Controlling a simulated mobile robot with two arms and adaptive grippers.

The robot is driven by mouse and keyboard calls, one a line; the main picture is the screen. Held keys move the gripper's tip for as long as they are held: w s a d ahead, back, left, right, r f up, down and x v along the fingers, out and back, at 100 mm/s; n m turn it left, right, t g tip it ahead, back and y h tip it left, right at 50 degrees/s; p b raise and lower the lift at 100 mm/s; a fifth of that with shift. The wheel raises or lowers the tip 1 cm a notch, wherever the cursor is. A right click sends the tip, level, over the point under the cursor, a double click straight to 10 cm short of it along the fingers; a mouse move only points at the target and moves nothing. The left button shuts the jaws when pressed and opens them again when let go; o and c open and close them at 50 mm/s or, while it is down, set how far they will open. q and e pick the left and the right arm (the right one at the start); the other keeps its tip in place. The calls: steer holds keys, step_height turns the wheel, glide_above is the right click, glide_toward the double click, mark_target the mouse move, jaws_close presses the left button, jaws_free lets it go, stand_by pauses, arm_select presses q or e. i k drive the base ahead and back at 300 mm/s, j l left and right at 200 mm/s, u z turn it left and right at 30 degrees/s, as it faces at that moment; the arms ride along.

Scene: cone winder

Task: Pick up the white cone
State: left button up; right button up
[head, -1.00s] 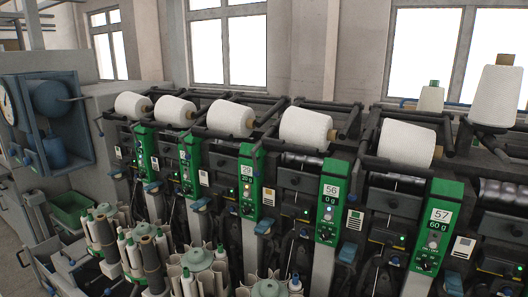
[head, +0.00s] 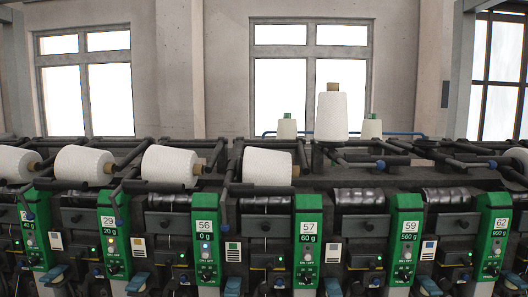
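A large white cone (head: 331,118) stands upright on top of the winder, right of the picture's middle, with a brown tube end showing above it. Several more white cones lie on their sides along the machine: one above the panel marked 57 (head: 267,166), one above panel 56 (head: 170,166), one above panel 29 (head: 84,165) and one at the left edge (head: 16,164). Part of another shows at the right edge. Neither of my grippers is in view.
Two smaller white cones with green tips (head: 287,128) (head: 371,128) stand behind the upright cone. Dark bars and arms (head: 400,146) run along the machine's top. Green panels (head: 308,240) line its front.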

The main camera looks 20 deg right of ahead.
mark_target(332, 117)
steer(key=z, duration=1.2)
